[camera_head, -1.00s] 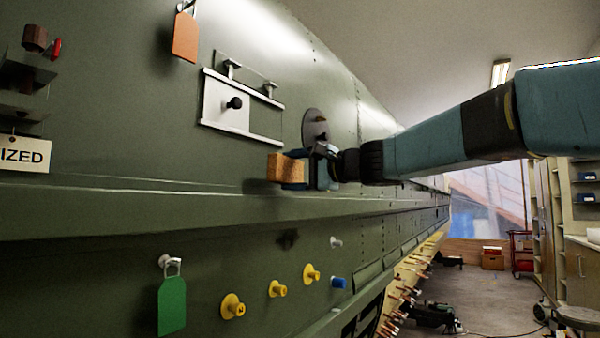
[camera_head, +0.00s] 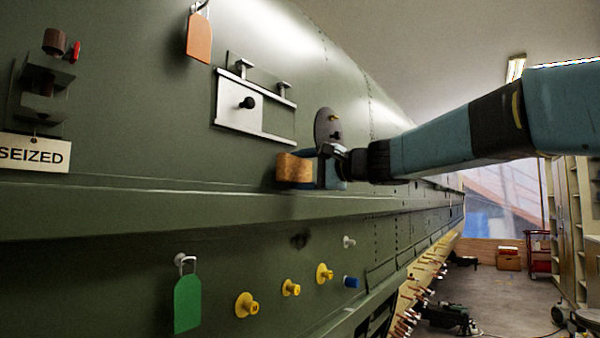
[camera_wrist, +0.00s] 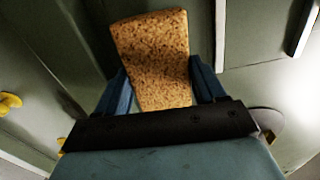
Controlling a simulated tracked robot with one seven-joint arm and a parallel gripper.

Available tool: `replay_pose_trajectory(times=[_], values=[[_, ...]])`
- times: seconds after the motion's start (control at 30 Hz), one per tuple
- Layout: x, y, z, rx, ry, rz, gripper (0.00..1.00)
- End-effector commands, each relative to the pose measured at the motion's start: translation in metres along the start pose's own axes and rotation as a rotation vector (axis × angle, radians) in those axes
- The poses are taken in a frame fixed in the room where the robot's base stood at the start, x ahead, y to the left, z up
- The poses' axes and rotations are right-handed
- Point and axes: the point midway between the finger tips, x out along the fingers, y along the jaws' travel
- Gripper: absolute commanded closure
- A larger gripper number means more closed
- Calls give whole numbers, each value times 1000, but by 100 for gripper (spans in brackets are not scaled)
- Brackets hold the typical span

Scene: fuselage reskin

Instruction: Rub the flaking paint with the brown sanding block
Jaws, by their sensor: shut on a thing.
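The brown sanding block (camera_head: 294,171) is a speckled, cork-coloured block held out in front of my gripper (camera_head: 322,170), close to the green fuselage skin. In the wrist view the block (camera_wrist: 153,60) sits between my gripper's two blue fingers (camera_wrist: 160,88), which are shut on it, and it leans a little to the left. I cannot tell whether the block touches the skin. The flaking paint is not clearly seen in either view. A dark smudge (camera_head: 300,241) shows on the skin below the ledge, but I cannot tell what it is.
A ledge (camera_head: 150,205) runs along the fuselage just below the block. A railed plate with a black knob (camera_head: 248,103) is above left, and a grey oval plate (camera_head: 328,124) above right. Yellow knobs (camera_head: 247,304), a green tag (camera_head: 187,303) and an orange tag (camera_head: 199,38) stick out.

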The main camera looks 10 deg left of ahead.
Motion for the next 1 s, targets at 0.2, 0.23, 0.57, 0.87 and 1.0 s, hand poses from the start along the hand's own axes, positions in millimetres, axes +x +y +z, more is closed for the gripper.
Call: replay_pose_trajectory(times=[0.2, 0.23, 0.57, 0.87, 1.0], values=[[4, 0, 0, 0, 1, 0, 55], [4, 0, 0, 0, 1, 0, 55], [9, 0, -1, 0, 1, 0, 55], [14, 0, -1, 0, 1, 0, 55], [14, 0, -1, 0, 1, 0, 55]])
